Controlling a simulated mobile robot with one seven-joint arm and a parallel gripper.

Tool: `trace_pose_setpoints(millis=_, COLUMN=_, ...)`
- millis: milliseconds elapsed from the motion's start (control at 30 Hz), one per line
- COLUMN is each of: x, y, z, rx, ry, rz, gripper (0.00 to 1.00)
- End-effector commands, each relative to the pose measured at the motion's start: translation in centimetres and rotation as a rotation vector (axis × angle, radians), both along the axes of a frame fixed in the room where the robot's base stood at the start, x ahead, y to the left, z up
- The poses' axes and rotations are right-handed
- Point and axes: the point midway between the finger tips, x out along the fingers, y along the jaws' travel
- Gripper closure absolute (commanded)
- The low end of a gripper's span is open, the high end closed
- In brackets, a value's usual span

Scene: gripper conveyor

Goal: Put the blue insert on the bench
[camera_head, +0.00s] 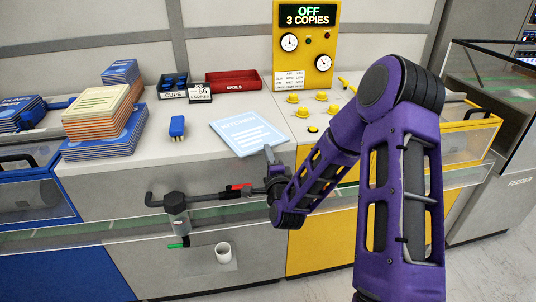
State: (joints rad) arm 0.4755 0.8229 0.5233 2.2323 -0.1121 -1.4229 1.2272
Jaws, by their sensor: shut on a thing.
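The light-blue insert (250,136) with white print is over the grey bench top (190,158), near its front edge and close to the yellow panel. My gripper (269,152) is at the insert's front edge, shut on it. The insert looks nearly flat and slightly turned. I cannot tell whether its underside touches the bench. The fingertips are small and partly hidden by my wrist.
Stacks of booklets (105,125) stand at left. A blue brush-like object (177,127), a cups tray (173,86) and a red spoils tray (233,82) sit on the bench. A dark bar with a red lever (238,187) runs below the front edge. Yellow knobs (295,98) are at right.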

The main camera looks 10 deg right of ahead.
Motion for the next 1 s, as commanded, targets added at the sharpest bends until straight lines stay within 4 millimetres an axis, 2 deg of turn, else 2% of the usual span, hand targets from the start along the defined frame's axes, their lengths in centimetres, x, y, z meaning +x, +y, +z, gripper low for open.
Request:
trace_pose_setpoints(millis=200, x=0.0, y=0.0, z=-0.5, rx=0.000, ry=-0.001, rz=0.000, gripper=1.00)
trace_pose_setpoints(millis=233, x=0.0, y=0.0, z=-0.4, rx=0.000, ry=0.001, rz=0.000, gripper=0.90)
trace_pose_setpoints(millis=300, x=0.0, y=0.0, z=-0.3, rx=0.000, ry=0.001, rz=0.000, gripper=0.77)
trace_pose_setpoints(millis=400, x=0.0, y=0.0, z=-0.3, rx=0.000, ry=0.001, rz=0.000, gripper=0.63)
trace_pose_setpoints(millis=800, x=-0.1, y=0.0, z=0.3, rx=0.000, ry=0.001, rz=0.000, gripper=0.63)
trace_pose_setpoints(millis=1000, x=-4.1, y=0.1, z=-0.3, rx=-0.001, ry=0.005, rz=0.003, gripper=0.63)
